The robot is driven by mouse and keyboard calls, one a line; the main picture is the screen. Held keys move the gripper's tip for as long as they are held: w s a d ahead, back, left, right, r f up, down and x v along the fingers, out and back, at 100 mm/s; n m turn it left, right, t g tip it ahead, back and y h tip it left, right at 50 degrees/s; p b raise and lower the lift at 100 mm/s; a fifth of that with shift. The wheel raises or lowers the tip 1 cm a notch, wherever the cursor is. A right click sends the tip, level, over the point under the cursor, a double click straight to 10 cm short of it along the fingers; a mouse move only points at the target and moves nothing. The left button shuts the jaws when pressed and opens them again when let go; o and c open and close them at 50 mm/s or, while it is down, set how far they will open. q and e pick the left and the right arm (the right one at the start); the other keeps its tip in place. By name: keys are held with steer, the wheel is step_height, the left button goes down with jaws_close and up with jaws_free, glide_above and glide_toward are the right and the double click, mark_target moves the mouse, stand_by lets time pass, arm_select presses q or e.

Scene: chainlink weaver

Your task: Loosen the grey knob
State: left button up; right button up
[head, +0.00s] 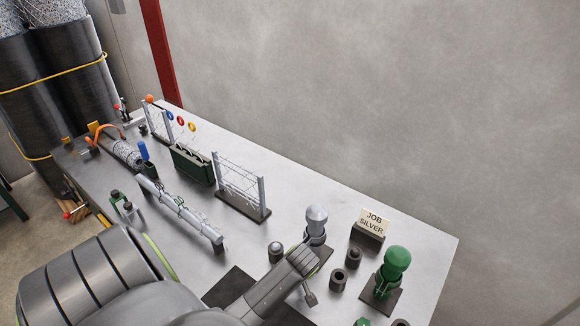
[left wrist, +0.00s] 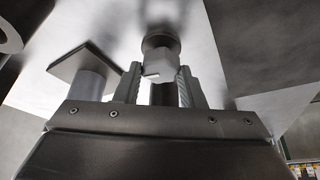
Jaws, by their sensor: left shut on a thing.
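A silver-grey post with a rounded head (head: 316,218) stands at the lower middle of the table in the head view. My left gripper (head: 318,254) reaches in from the lower left and is at the foot of this post. In the left wrist view my left gripper (left wrist: 160,82) has one finger on each side of a light grey faceted knob (left wrist: 160,66) and is shut on it. A dark round part lies behind the knob. In the head view the arm and gripper hide the knob. My right gripper is not in view.
A green post with a rounded head (head: 396,262) stands to the right on a dark plate. A JOB SILVER sign (head: 373,222) is behind. Small dark cylinders (head: 353,257) stand between. A wire rack (head: 241,190) and a long rail (head: 180,207) are farther left.

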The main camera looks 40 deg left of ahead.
arm_select(q)
steer(key=shift+w+n+g+y, duration=0.1)
steer(key=shift+n+g+y, duration=0.45)
steer(key=shift+n, duration=1.65)
steer(key=shift+g+h, duration=0.25)
steer(key=shift+h, duration=0.1)
steer(key=o, duration=1)
